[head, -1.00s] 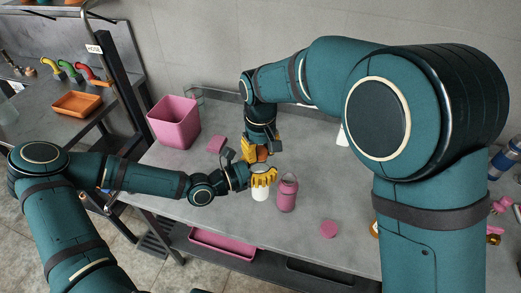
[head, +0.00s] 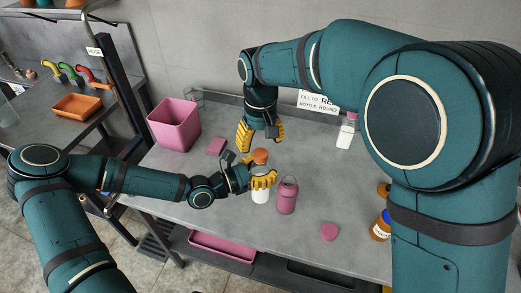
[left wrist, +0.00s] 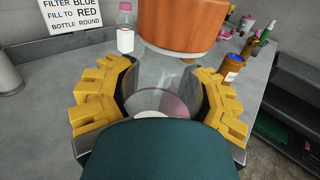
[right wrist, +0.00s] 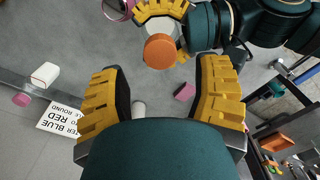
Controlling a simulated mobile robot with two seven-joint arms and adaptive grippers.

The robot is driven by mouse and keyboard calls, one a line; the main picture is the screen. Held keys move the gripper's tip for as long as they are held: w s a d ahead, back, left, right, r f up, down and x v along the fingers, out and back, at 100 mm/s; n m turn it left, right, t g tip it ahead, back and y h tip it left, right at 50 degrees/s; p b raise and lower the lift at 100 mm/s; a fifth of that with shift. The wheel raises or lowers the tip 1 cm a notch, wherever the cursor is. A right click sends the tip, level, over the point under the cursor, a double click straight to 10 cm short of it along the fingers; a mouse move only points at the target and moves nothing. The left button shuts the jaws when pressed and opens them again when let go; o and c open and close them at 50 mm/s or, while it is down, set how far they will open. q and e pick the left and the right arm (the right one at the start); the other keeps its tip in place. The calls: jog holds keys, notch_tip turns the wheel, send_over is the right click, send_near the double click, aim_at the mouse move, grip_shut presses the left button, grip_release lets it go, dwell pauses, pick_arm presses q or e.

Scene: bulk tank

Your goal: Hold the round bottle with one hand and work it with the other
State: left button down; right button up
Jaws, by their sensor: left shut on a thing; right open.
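The round bottle (head: 260,197) is pale and clear-walled with a wide orange cap (head: 261,156). My left gripper (head: 263,181) is shut around its body and holds it upright near the front of the grey table. In the left wrist view the orange cap (left wrist: 183,25) sits above the clear body (left wrist: 165,70) between the yellow fingers. Whether the cap is tight cannot be told. My right gripper (head: 259,134) is open and empty, above and behind the cap, apart from it. In the right wrist view the cap (right wrist: 160,51) shows beyond the open fingers.
A pink bottle with a loop (head: 287,196) stands just right of the held bottle. A pink disc (head: 328,231), pink block (head: 215,146) and pink bin (head: 174,123) are on the table (head: 230,225). A pink-capped bottle (head: 347,132) and sign (head: 317,101) are at the back; amber bottles (head: 381,226) are right.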

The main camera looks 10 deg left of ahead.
notch_tip(320, 180, up, 7)
dwell(0.3)
dwell(0.5)
